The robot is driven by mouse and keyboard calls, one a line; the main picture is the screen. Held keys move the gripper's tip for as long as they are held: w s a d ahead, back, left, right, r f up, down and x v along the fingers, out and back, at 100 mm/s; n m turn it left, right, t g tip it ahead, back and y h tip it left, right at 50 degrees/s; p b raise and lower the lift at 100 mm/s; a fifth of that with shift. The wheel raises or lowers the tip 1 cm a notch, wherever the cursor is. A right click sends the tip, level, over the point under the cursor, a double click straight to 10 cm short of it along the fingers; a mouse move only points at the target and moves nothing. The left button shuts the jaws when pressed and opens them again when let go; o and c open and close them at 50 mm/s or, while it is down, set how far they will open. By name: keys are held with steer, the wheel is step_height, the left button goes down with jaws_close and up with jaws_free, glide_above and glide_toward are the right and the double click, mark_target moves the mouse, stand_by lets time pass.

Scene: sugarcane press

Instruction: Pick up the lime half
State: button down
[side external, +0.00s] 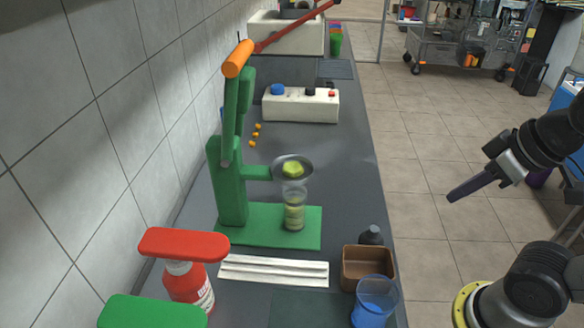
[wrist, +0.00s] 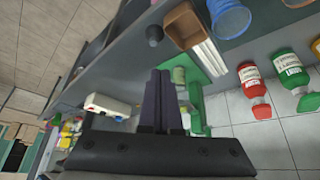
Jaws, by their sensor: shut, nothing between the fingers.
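The lime half (side external: 293,170) is yellow-green and sits in the round metal cup (side external: 278,164) of the green press (side external: 229,190). A clear glass (side external: 294,212) with some pale green content stands below the cup on the press base. My gripper (side external: 453,197) is shut and empty, off to the right of the counter, well apart from the lime half. In the wrist view my shut dark fingers (wrist: 160,75) cover part of the green press (wrist: 198,110), and I cannot make out the lime half there.
A tiled wall stands left.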

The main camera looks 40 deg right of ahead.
stand_by(0.4)
steer(key=c, duration=0.6)
jaws_free()
